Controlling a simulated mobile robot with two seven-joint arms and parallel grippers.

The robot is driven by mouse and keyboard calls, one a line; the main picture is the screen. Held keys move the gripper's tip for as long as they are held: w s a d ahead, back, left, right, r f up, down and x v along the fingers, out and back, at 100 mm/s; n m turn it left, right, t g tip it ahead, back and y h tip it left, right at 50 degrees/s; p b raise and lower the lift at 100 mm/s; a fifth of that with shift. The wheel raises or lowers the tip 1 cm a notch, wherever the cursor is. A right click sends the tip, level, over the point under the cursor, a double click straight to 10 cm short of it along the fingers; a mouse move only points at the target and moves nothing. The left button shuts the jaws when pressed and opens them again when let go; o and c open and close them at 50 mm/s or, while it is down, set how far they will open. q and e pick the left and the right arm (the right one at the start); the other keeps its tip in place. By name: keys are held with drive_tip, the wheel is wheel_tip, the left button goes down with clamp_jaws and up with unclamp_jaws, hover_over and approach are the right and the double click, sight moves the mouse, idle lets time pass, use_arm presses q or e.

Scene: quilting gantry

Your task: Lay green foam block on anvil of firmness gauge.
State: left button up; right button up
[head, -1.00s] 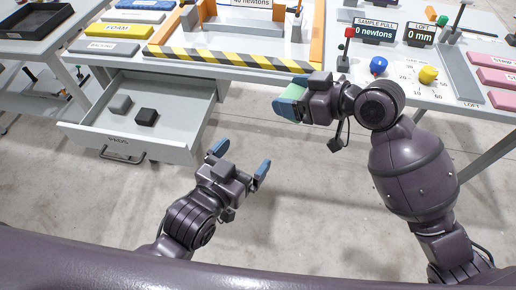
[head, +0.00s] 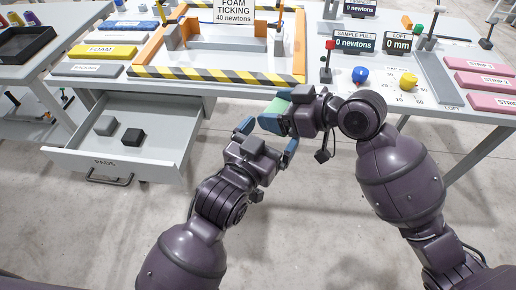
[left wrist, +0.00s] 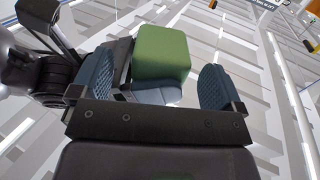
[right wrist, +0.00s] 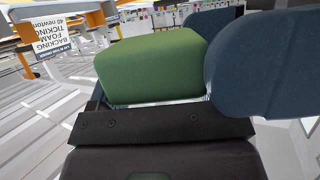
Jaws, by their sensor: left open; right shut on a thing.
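The green foam block (head: 284,97) is in my right gripper (head: 277,110), held in the air in front of the bench; it fills much of the right wrist view (right wrist: 155,68). My left gripper (head: 268,140) is open and empty, just below and left of the right one. In the left wrist view the block (left wrist: 162,52) shows beyond and between the left fingers, with a blue right finger below it; I cannot tell whether they touch. No anvil labelled as the firmness gauge's is readable; a display (head: 360,8) reading 0 newtons is at the top edge.
An open drawer (head: 118,172) marked PADS holds a grey and a black block. A hazard-striped frame (head: 215,75) stands on the bench behind the grippers. Blue (head: 360,75) and yellow (head: 408,81) knobs, the SAMPLE PULL display (head: 353,43) and pink strips (head: 485,80) are to the right.

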use_arm(q)
drive_tip(key=shift+x, duration=1.65)
drive_tip(key=shift+c, duration=0.2)
drive_tip(key=c, duration=0.9)
drive_tip(key=shift+c, duration=0.2)
use_arm(e)
drive_tip(key=o, duration=0.9)
drive_tip(key=shift+s, duration=0.1)
